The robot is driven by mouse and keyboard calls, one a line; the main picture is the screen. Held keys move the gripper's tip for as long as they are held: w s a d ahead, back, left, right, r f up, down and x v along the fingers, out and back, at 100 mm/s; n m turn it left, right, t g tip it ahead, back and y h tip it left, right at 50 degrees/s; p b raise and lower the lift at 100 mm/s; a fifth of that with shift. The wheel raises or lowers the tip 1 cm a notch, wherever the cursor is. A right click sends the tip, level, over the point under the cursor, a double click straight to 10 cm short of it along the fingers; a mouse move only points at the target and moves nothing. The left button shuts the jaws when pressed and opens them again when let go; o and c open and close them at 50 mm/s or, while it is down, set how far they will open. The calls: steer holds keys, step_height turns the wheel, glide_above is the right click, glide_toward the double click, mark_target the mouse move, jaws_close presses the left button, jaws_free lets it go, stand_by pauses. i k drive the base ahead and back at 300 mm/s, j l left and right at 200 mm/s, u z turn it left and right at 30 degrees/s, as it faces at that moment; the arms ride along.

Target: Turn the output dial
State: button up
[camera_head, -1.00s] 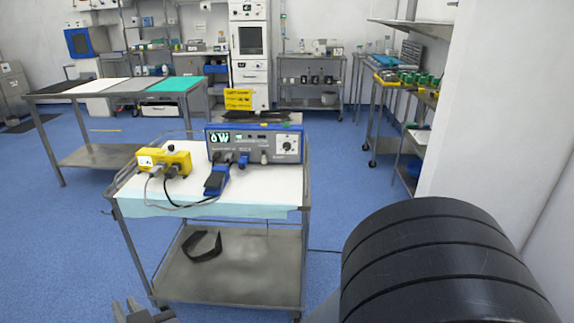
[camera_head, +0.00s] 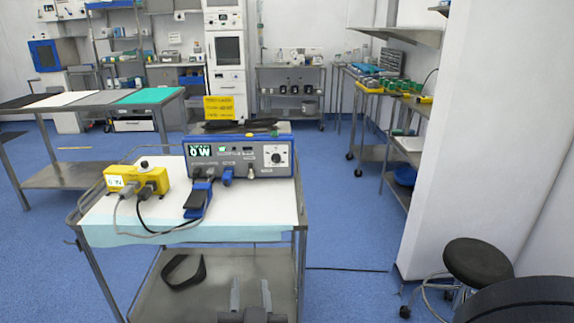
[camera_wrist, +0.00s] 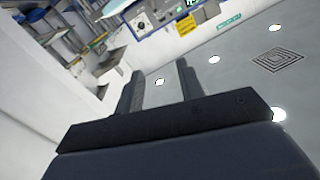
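The output dial (camera_head: 276,158) is a round knob on a pale square plate, at the right end of the front of a blue-edged grey device (camera_head: 238,157). The device stands at the back of a cart; its display reads 0 W. In the wrist view the dial (camera_wrist: 141,26) shows small and far off, near the top. My gripper (camera_head: 252,292) is low in the head view, in front of the cart and well short of the dial. In the wrist view its two fingers (camera_wrist: 160,88) stand apart with nothing between them.
The cart (camera_head: 301,240) has a raised side rail. A yellow box with cables (camera_head: 137,180) and a blue pedal-like piece (camera_head: 198,198) lie left and front of the device. A black stool (camera_head: 478,262) and white wall corner (camera_head: 470,150) are at right. Blue floor is free between.

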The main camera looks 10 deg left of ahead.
mark_target(275, 158)
steer(key=i+j, duration=0.1)
steer(key=i, duration=0.35)
steer(key=i+j+z, duration=0.15)
steer(key=i, duration=0.3)
steer(key=i+j, duration=0.1)
steer(key=i, duration=0.35)
